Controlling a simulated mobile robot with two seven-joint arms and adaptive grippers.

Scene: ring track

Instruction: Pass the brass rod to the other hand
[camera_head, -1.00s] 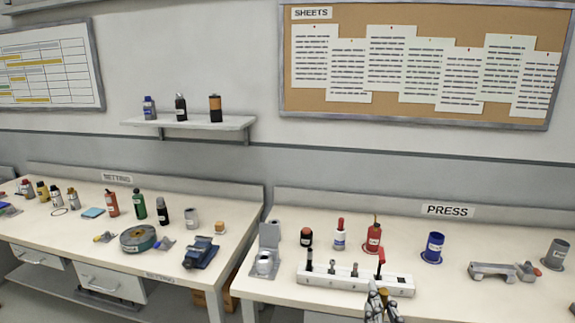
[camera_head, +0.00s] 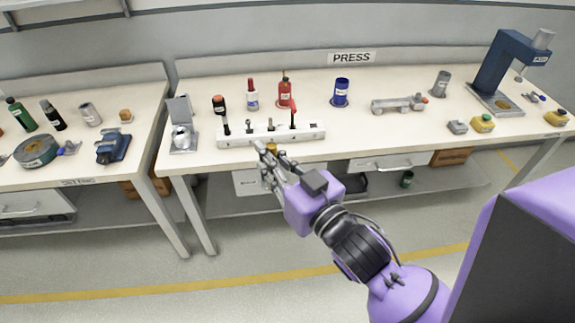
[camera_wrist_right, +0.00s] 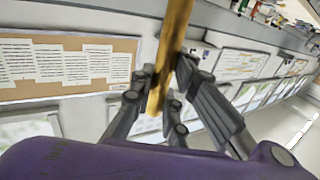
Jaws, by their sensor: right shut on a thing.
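The brass rod (camera_wrist_right: 171,50) stands between the fingers of my right gripper (camera_wrist_right: 160,88) in the right wrist view, running from the top edge down past the fingertips. In the head view my right gripper (camera_head: 271,158) is in front of the press bench's front edge, beside the white rack. Only a small brass-coloured bit of the rod (camera_head: 271,149) shows there between the fingers. The right gripper is shut on the rod. My left gripper is not in view.
The press bench (camera_head: 345,150) holds a white rack (camera_head: 262,136) with tools, a red can (camera_head: 285,97), a blue cup (camera_head: 341,92) and a blue press (camera_head: 500,72). A second bench (camera_head: 125,172) stands left, across a narrow gap. Open floor (camera_head: 225,270) lies in front.

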